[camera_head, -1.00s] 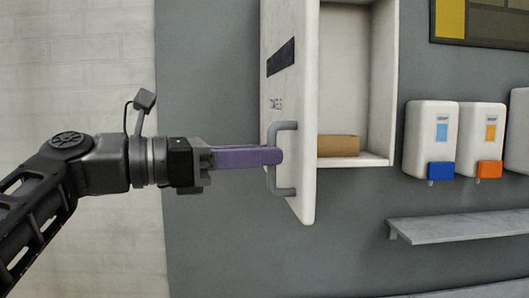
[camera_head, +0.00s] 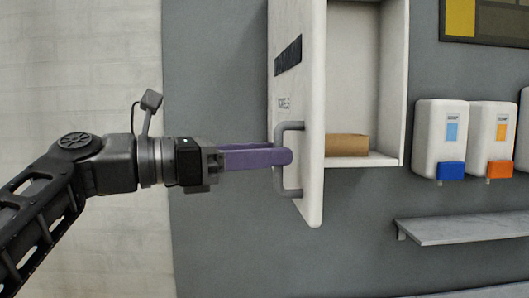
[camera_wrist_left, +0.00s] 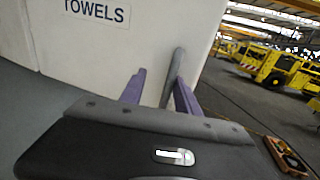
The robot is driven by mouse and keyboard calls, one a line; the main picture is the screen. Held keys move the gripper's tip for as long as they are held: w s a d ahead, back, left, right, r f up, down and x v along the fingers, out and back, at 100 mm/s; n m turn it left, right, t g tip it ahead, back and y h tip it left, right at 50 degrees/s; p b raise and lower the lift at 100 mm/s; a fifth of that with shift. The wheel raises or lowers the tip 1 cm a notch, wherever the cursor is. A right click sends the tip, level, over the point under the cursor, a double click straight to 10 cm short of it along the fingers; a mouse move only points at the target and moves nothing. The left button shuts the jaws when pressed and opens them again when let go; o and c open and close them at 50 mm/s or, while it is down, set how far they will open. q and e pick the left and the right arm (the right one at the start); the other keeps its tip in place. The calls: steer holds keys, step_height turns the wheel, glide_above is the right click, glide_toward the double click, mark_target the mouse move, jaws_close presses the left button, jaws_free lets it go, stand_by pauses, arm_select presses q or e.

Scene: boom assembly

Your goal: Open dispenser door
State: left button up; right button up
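The white towel dispenser door (camera_head: 298,95) stands swung out from its wall cabinet, with the interior visible to its right. A grey bar handle (camera_head: 289,193) is on the door's outer face; it also shows in the left wrist view (camera_wrist_left: 173,72). My left gripper (camera_head: 290,156) reaches in from the left with its purple fingers at the handle. In the left wrist view the fingers (camera_wrist_left: 160,92) stand apart with the handle between them, closer to the right finger, and a gap shows on the other side. My right gripper is not in view.
A brown block (camera_head: 346,145) lies on the cabinet floor. Soap dispensers (camera_head: 440,125) hang on the wall to the right, above a grey shelf (camera_head: 460,229). Yellow vehicles (camera_wrist_left: 280,70) stand far off in the left wrist view. The space below the door looks clear.

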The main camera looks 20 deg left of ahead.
arm_select(q)
steer(key=b+v, duration=0.1)
steer(key=v, duration=0.6)
steer(key=shift+s+a, duration=0.3)
stand_by(0.3)
